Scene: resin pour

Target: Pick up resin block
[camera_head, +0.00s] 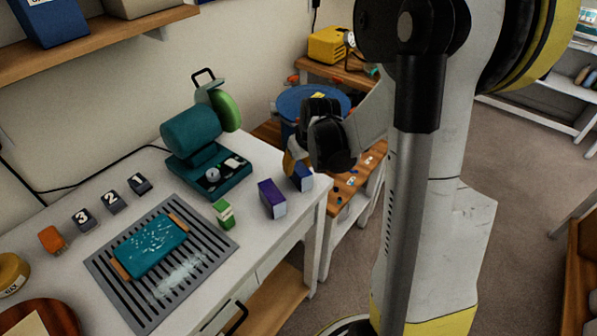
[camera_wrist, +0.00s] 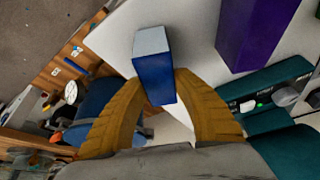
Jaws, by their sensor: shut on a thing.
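My gripper (camera_wrist: 162,105) has its two yellow fingers closed on the sides of a small blue block (camera_wrist: 154,75) with a pale grey end face. In the head view my gripper (camera_head: 293,163) is at the right end of the white workbench, and the blue block (camera_head: 303,178) shows beside its finger. I cannot tell whether the block touches the bench top. A teal slab (camera_head: 150,243) with wooden ends and white flecks lies on the slotted grey mat (camera_head: 101,269). No label shows which is the resin block.
A purple box (camera_head: 271,199) stands close left of the blue block; it also shows in the wrist view (camera_wrist: 256,32). A green-and-white box (camera_head: 223,213) and a teal machine (camera_head: 207,158) are further left. A blue round container (camera_head: 312,101) stands behind my gripper.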

